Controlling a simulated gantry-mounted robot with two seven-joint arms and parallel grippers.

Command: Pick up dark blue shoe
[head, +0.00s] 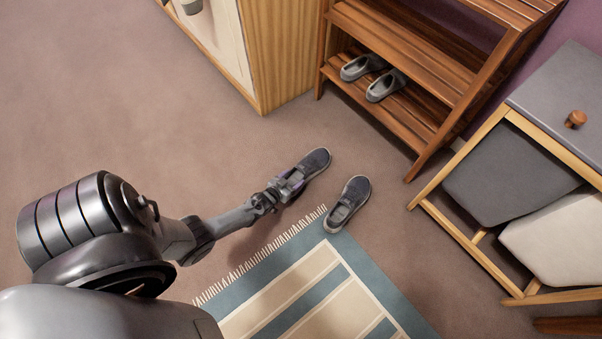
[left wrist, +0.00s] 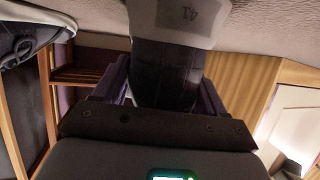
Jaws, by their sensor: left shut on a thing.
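A dark blue shoe (head: 317,161) is at the centre of the head view, its toe pointing up and right. My left gripper (head: 292,182) is shut on its rear part, which the jaws partly hide. In the left wrist view the held shoe (left wrist: 168,70) is between the two fingers, and its pale sole shows the number 41. I cannot tell whether it is clear of the floor. A second dark blue shoe (head: 348,203) lies just right of it by the rug corner. It also shows in the left wrist view (left wrist: 22,42). My right gripper is not in view.
A blue and cream striped rug (head: 345,245) lies below the shoes. A wooden rack (head: 402,112) with a pair of grey shoes (head: 375,78) stands at the upper right. A hamper frame (head: 458,234) is at the right, a cabinet (head: 245,50) at the top. Floor at left is clear.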

